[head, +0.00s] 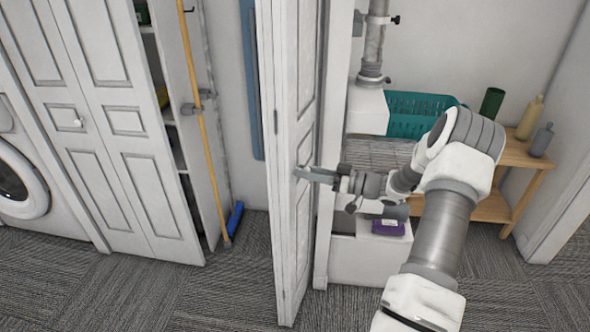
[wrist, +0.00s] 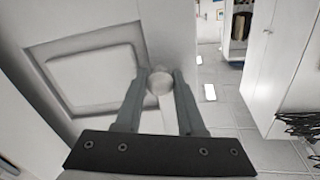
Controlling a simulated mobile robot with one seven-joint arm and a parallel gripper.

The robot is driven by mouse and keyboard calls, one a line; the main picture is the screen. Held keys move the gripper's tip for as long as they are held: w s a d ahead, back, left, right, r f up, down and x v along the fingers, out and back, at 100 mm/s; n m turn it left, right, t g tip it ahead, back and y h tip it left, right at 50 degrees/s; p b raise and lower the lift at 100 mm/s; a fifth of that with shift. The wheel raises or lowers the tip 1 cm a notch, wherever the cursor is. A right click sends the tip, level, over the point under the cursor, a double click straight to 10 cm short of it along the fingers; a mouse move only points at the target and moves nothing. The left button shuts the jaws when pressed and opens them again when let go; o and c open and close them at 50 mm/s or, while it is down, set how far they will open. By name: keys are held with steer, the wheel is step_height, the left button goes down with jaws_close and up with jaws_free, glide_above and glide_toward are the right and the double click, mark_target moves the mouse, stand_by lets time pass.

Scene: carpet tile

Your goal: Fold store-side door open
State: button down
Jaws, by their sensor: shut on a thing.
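The white panelled folding door (head: 290,150) in the middle of the head view is folded, with its leaves seen nearly edge-on and the closet behind it exposed on its right. My gripper (head: 303,173) reaches from the right to this door. In the wrist view my gripper (wrist: 159,78) has a finger on each side of a round white knob (wrist: 159,82) and is shut on it. The door's raised panel (wrist: 92,75) fills the left of the wrist view. In the head view the knob is hidden by the fingers.
Another white folding door (head: 110,120) stands at the left, with a yellow-handled broom (head: 205,130) beside it. Behind my arm are a teal basket (head: 418,113), a wooden shelf (head: 515,185) with bottles, and a white bin (head: 365,262). Carpet tile (head: 240,290) in front is clear.

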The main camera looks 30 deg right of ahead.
steer(key=shift+s+d+n, duration=0.25)
steer(key=shift+d+n, duration=0.05)
steer(key=shift+d, duration=0.15)
steer(key=c, duration=0.5)
jaws_free()
steer(key=shift+g+y, duration=0.3)
steer(key=shift+g, duration=0.1)
steer(key=p+v, duration=0.1)
steer(key=v, duration=1.6)
steer(key=shift+s, duration=0.25)
